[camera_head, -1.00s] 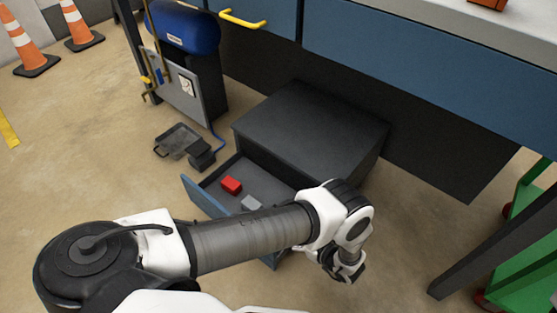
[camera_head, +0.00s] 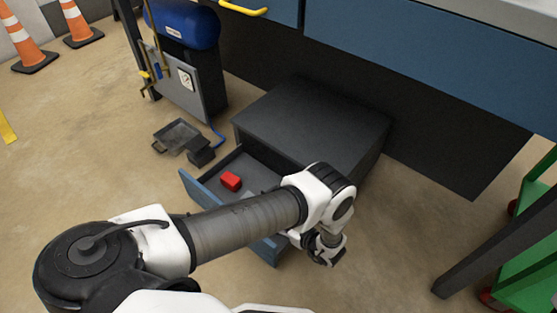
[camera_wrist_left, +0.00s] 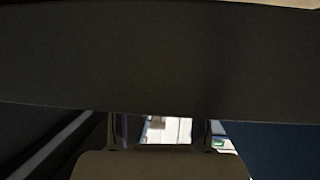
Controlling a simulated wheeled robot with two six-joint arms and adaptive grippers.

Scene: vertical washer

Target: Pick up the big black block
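My left arm reaches across the lower middle of the head view. Its gripper (camera_head: 328,258) hangs just right of the open drawer (camera_head: 190,192), pointing down. The gripper is small there and its fingertips are unclear. In the left wrist view two dark finger parts (camera_wrist_left: 160,132) stand apart with a bright gap between them, and a wide dark surface covers the area above; I cannot tell what it is. A small dark block (camera_head: 201,153) lies on the floor beside a grey tray. I cannot tell whether it is the big black block. My right gripper is not in view.
The drawer of the black cabinet (camera_head: 310,130) holds a red block (camera_head: 231,181) and a grey block, mostly hidden by my arm. A grey tray (camera_head: 178,136) lies on the floor. A blue tank (camera_head: 184,24) and a workbench stand behind.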

